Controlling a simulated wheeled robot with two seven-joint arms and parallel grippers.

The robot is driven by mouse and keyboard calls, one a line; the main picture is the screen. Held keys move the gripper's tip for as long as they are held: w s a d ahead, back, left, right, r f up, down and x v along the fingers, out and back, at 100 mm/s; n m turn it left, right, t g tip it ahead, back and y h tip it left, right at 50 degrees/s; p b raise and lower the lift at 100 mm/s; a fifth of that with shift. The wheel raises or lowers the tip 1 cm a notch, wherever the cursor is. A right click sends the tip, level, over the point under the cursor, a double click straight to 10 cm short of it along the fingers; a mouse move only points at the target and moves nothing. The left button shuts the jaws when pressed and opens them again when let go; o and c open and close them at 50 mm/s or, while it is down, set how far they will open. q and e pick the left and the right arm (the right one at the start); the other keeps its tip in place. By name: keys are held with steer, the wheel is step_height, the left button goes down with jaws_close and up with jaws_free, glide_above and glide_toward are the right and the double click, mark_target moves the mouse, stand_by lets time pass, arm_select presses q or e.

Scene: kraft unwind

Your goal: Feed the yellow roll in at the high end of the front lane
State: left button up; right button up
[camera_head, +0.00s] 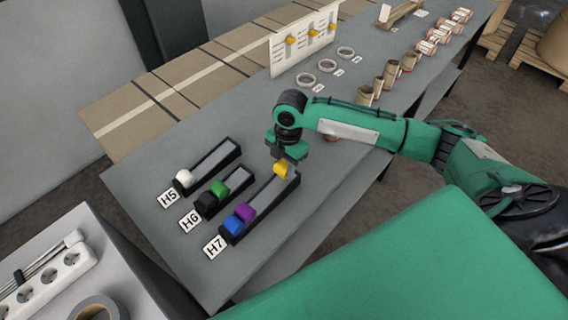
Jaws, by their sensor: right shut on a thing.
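The yellow roll (281,170) is at the upper right end of the front lane (268,199), the one by the H7 card. My right gripper (284,158) points down there and is shut on the yellow roll. Whether the roll touches the lane floor is hard to tell. A purple roll (245,212) and a blue roll (233,225) sit one behind the other at the lane's lower left end. My left gripper is not in view.
The H6 lane (233,184) holds a green roll (219,189) and a black roll (207,204). The H5 lane (215,160) holds a white roll (184,178). A white panel (303,40), tape rings and several brown rolls stand farther back.

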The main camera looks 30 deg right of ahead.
mark_target(282, 165)
steer(key=shift+f, duration=0.2)
steer(key=shift+f+b, duration=0.4)
steer(key=shift+f, duration=0.7)
steer(key=o, duration=1.4)
steer(key=shift+c, duration=0.2)
step_height(282, 165, up, 9)
steer(key=p, duration=0.8)
steer(key=shift+f+p, duration=0.15)
steer(key=shift+p, duration=0.2)
steer(key=shift+f, duration=0.1)
